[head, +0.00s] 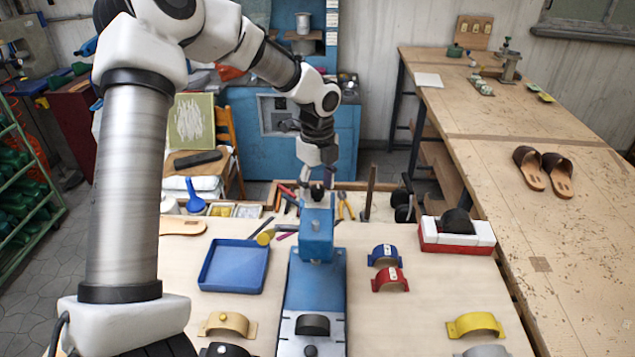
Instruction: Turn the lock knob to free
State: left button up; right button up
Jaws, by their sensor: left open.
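A blue press-like fixture (315,275) stands in the middle of the table, with a blue block (316,235) at its far end. A small dark knob-like part (317,193) sits at the top of this block; I cannot tell for sure that it is the lock knob. My left gripper (317,180) points down right over that part, open; whether it touches it is too small to tell. Another small dark knob (310,351) shows at the fixture's near end, beside a black strap piece (312,325). My right gripper is not in view.
A blue tray (234,287) lies left of the fixture. Blue (384,256), red (390,280), tan (228,324) and yellow (475,325) strap pieces lie around it. A red-and-white block (457,248) stands at right. A tool tray (351,187) lies behind the fixture.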

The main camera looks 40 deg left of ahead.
pick_arm(q)
jog(key=shift+s+d+r, duration=0.15)
jog(key=c, duration=0.5)
jog(key=shift+s+d+r, duration=0.1)
jog(key=shift+d, duration=0.05)
jog(key=c, duration=0.5)
grip_shut()
